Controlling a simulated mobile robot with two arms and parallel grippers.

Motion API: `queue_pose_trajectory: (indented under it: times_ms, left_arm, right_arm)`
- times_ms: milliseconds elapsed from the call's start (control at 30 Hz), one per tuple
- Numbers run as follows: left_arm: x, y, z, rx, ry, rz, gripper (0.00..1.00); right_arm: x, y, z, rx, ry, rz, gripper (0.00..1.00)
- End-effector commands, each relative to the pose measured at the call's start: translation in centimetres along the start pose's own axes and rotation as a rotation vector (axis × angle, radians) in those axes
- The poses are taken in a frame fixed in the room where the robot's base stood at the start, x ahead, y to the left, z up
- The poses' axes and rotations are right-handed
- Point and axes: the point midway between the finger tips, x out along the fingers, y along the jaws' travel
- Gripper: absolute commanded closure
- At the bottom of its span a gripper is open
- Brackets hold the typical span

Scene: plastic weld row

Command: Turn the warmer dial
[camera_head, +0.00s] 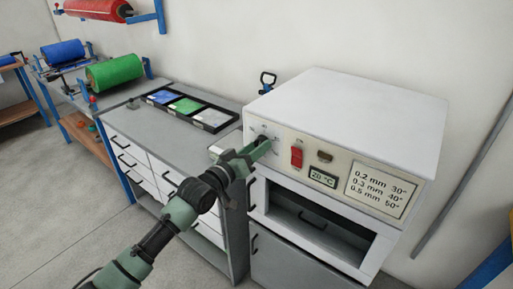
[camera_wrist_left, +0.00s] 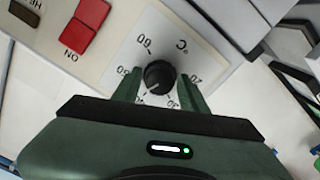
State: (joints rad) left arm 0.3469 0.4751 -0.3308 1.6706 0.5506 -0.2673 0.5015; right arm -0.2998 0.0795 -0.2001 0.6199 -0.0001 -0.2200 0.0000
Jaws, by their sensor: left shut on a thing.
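The warmer (camera_head: 345,120) is a white box with a beige front panel, standing on a grey cabinet. Its dial is a small black round knob, seen in the left wrist view (camera_wrist_left: 159,75) on a white scale plate marked in °C. My left gripper (camera_head: 262,144) reaches the panel from the left. In the left wrist view its two green fingers (camera_wrist_left: 160,90) stand on either side of the dial, shut on it. The lower part of the scale is partly hidden by the gripper. My right gripper is in neither view.
A red switch (camera_head: 297,157) and a display reading 20 °C (camera_head: 323,178) sit right of the dial. An open compartment (camera_head: 322,222) is below the panel. A black tray (camera_head: 193,111) with blue, green and white sheets lies on the counter at left.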

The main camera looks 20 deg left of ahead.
Motion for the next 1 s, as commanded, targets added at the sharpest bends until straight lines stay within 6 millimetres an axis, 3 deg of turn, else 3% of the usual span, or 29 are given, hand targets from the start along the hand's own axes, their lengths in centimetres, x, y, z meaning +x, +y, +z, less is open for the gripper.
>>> queue_pose_trajectory:
  times_ms: [500, 1000]
  left_arm:
    - [0.0, -0.2, 0.0, 0.46, -0.004, -0.002, 0.98]
    - [0.0, -0.2, 0.1, 0.67, -0.004, -0.001, 0.98]
  right_arm:
    - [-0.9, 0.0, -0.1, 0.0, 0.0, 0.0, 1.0]
    - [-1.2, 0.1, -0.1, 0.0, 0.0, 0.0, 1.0]
